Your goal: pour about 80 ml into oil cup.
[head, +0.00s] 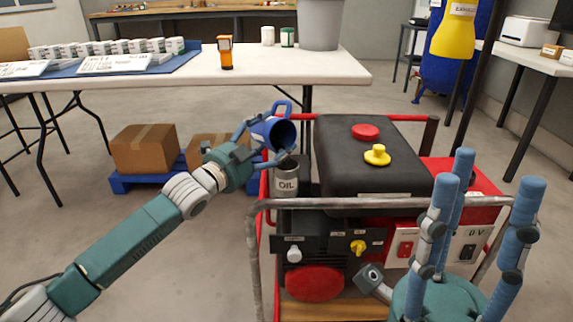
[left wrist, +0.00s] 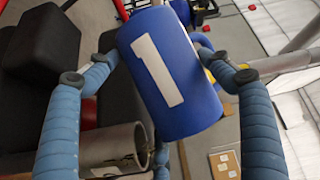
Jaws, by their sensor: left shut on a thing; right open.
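My left gripper (head: 262,146) is shut on a blue jug (head: 270,131) with a handle. The jug is tilted, its open mouth facing right and down, above the oil cup (head: 287,183). The oil cup is a grey cylinder marked OIL, standing upright at the left of the red-framed machine. In the left wrist view the jug (left wrist: 172,78) shows a white 1 between the blue fingers, and the oil cup (left wrist: 112,148) is at lower left. I cannot make out a stream or the cup's liquid level. My right gripper (head: 482,178) is open and empty at the machine's right front.
The machine has a black tank (head: 370,165) with red and yellow caps, and a grey rail (head: 380,202) in front. A white table (head: 270,68) behind holds an orange bottle (head: 225,52), small cans and a grey bin (head: 319,22). Cardboard boxes (head: 145,148) sit on a blue pallet.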

